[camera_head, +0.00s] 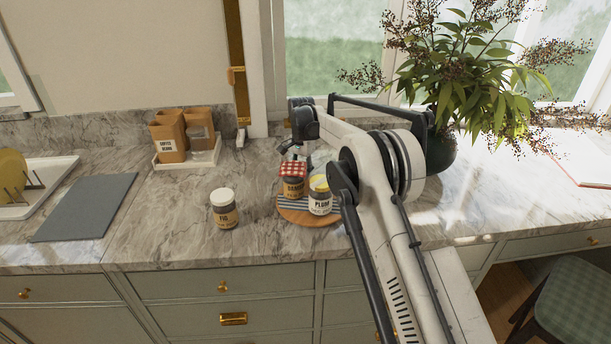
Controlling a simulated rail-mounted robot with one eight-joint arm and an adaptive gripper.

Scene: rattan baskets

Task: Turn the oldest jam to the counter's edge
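A round wooden turntable (310,217) with a dark-striped top stands on the marble counter. On its front right is a jar labelled PLUM (320,203) with a yellow lid. To its left is a jar with a red checked cloth lid (292,172); its small label is hard to read. Behind them something pale shows, partly hidden by my arm. A jar labelled FIG (225,213) with a cream lid stands upright on the counter, left of the turntable. My gripper (288,149) is just above and behind the checked lid. Its fingers are too small to judge, and contact is unclear.
A white tray (188,162) with wooden canisters stands at the back left. A grey board (85,207) and a dish rack (35,185) lie farther left. A leafy plant (475,75) in a dark vase is at right. Counter around the FIG jar is clear.

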